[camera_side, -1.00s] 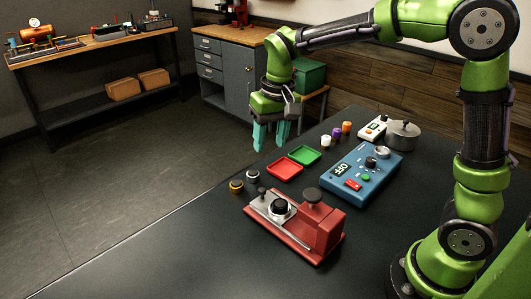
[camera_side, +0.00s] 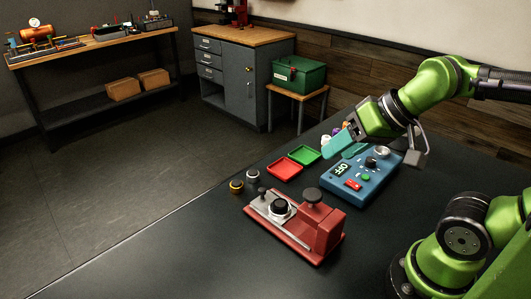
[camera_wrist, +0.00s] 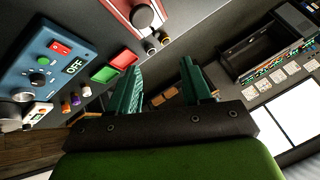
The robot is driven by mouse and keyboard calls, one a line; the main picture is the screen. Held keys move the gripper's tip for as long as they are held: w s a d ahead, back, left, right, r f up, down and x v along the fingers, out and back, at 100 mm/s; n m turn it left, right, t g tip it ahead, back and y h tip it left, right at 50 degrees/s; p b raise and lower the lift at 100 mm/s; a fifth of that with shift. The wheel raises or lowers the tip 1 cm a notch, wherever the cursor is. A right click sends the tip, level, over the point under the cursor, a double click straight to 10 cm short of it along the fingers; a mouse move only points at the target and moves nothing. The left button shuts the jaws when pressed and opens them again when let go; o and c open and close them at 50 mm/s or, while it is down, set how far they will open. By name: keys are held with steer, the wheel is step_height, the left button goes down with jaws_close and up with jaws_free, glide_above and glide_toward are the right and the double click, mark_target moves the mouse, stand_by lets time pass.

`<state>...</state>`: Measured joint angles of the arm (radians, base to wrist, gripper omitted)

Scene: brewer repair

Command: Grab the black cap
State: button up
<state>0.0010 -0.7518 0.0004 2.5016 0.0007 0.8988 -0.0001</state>
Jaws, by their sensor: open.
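A round black cap (camera_side: 281,207) sits on the silver plate of a red device (camera_side: 318,236) on the dark table. My gripper (camera_side: 345,147) is open and empty, with teal fingers tilted, above the blue box and well behind the red device. In the wrist view the fingers (camera_wrist: 163,68) are apart with nothing between them.
A blue box (camera_side: 362,178) with an OFF display stands right of the red tray (camera_side: 284,169) and green tray (camera_side: 305,155). Two small black-topped pieces, one yellow-based (camera_side: 236,187) and one grey (camera_side: 253,176), stand left of the device. The front table (camera_side: 170,255) is clear.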

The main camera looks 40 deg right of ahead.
steer(key=o, duration=0.4)
steer(key=m+g+h, duration=0.2)
steer(key=m+g, duration=0.2)
steer(key=g, duration=0.3)
glide_above(281, 204)
step_height(281, 204, down, 4)
step_height(281, 204, down, 11)
steer(key=shift+s+a+f, duration=0.1)
steer(key=shift+a, duration=0.05)
steer(key=shift+f, duration=2.9)
